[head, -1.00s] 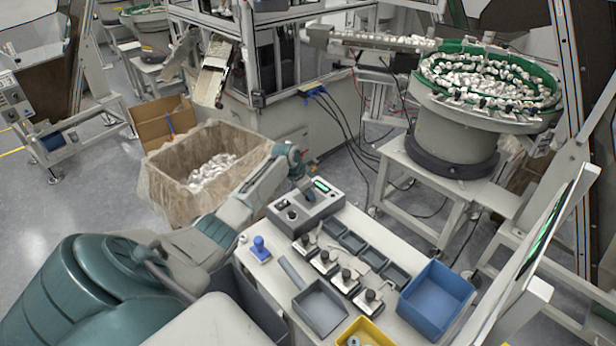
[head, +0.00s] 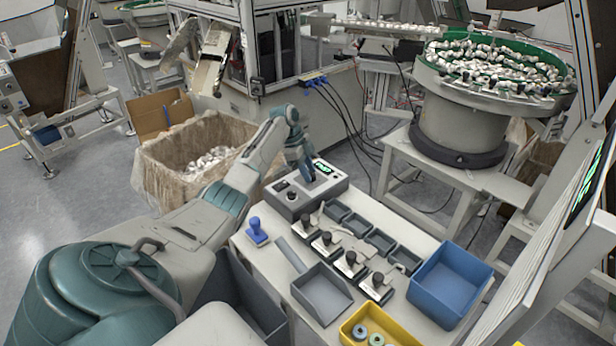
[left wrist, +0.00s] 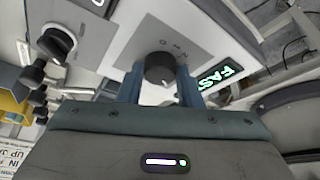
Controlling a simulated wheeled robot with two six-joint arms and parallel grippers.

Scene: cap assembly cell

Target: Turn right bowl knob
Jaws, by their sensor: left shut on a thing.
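The grey control box (head: 277,206) stands at the back of the white table, with a green-lit display (head: 324,167) on its right part. In the left wrist view a dark round knob (left wrist: 160,69) sits on a panel with dial marks, beside a display (left wrist: 221,76) with green letters. My left gripper (head: 307,178) is over the right part of the box. In the left wrist view its two blue fingers (left wrist: 160,88) are on either side of the knob, shut on it. In the head view the gripper hides this knob. My right gripper is not in view.
Another black knob (left wrist: 56,43) shows at the left of the wrist view. On the table are a blue stamp-like tool (head: 256,232), a grey tray (head: 322,292), a blue bin (head: 449,284) and a yellow bin (head: 352,328). A bowl feeder (head: 462,125) full of parts stands behind.

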